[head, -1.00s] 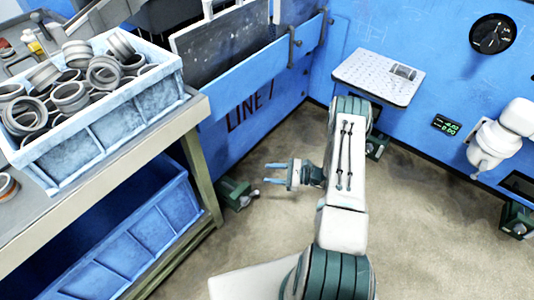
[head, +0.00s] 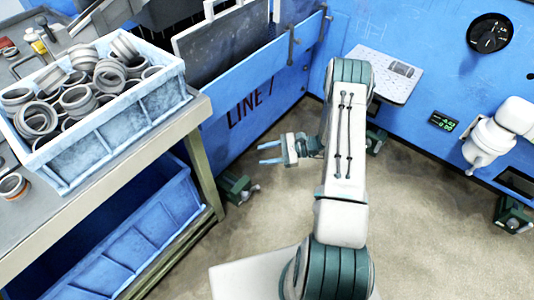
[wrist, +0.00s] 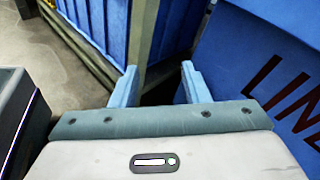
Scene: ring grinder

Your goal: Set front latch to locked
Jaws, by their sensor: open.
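A blue panel marked "LINE 7" (head: 222,102) stands at the back left. Two dark latch-like handles sit along its top edge, a nearer one (head: 292,48) and a farther one (head: 325,24). I cannot tell for certain which is the front latch, nor whether either is locked. My gripper (head: 262,154) is open and empty, with its blue fingers pointing left. It is in front of the panel and appears lower than both handles, apart from them. In the wrist view my gripper (wrist: 158,72) faces a bench leg and a blue bin, with the panel (wrist: 250,55) at right; no latch shows there.
A workbench (head: 150,160) at left holds a blue crate (head: 125,125) of metal rings, with another blue bin (head: 130,250) below. A small perforated shelf (head: 375,68) juts from the blue wall. A green-footed fixture (head: 238,188) is on the floor. Open floor lies in front.

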